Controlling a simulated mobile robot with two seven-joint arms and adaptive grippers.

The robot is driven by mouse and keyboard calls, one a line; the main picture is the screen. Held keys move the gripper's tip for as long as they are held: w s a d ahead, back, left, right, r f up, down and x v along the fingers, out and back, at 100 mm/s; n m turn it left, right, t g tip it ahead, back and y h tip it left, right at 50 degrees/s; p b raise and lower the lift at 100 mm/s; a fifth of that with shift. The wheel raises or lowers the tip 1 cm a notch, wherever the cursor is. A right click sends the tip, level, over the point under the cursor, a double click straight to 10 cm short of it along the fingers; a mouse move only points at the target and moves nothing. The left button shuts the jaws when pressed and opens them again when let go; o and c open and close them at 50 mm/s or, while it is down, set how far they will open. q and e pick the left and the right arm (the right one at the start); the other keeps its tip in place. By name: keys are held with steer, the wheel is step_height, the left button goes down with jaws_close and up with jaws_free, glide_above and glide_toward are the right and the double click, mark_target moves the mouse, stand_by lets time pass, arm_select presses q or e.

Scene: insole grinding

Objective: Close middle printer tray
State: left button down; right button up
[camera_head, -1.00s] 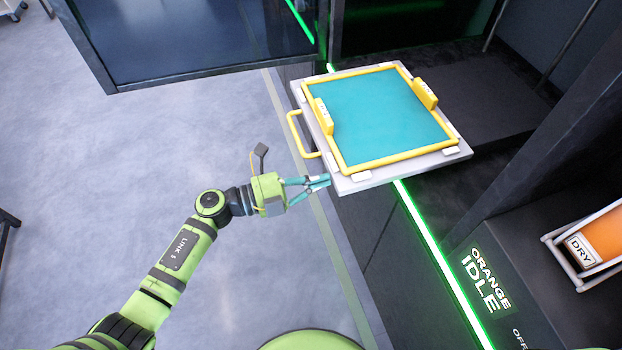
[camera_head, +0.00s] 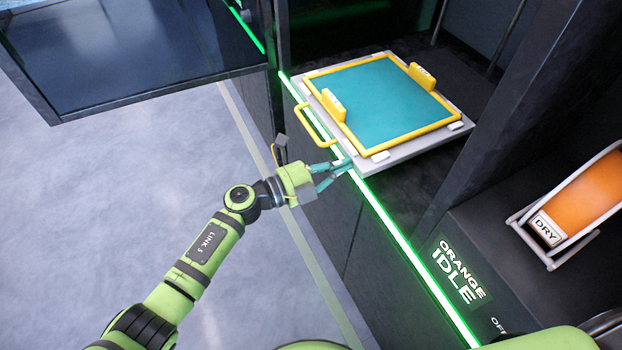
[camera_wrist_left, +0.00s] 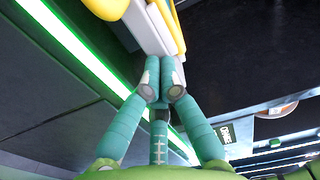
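The printer tray (camera_head: 398,158) is a light grey plate carrying a teal bed (camera_head: 385,105) with a yellow rim. It lies mostly inside the dark printer bay, its yellow handle (camera_head: 315,125) near the green light strip. My left gripper (camera_head: 348,164) is at the tray's near front corner, its teal fingertips against or very close to the edge, not on the handle. In the left wrist view the fingertips (camera_wrist_left: 162,92) are drawn together at the pale tray edge (camera_wrist_left: 150,32). Exact contact is partly hidden. My right gripper is not in view.
A dark glossy panel (camera_head: 140,55) juts out at the upper left. A dark post stands right of the bay. An orange unit labelled DRY (camera_head: 585,200) sits at the right, near the ORANGE IDLE sign (camera_head: 460,272). The floor at left is clear.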

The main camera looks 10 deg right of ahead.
mark_target(373, 152)
arm_select(q)
steer(key=b+x, duration=0.2)
steer(key=x, duration=0.5)
steer(key=shift+d+f+b, duration=0.15)
steer(key=shift+f+b, duration=0.05)
steer(key=shift+b, duration=0.1)
steer(key=shift+w+d+r, duration=0.1)
steer(key=shift+w+d, duration=0.05)
steer(key=shift+d, duration=0.25)
steer(key=shift+r, duration=0.15)
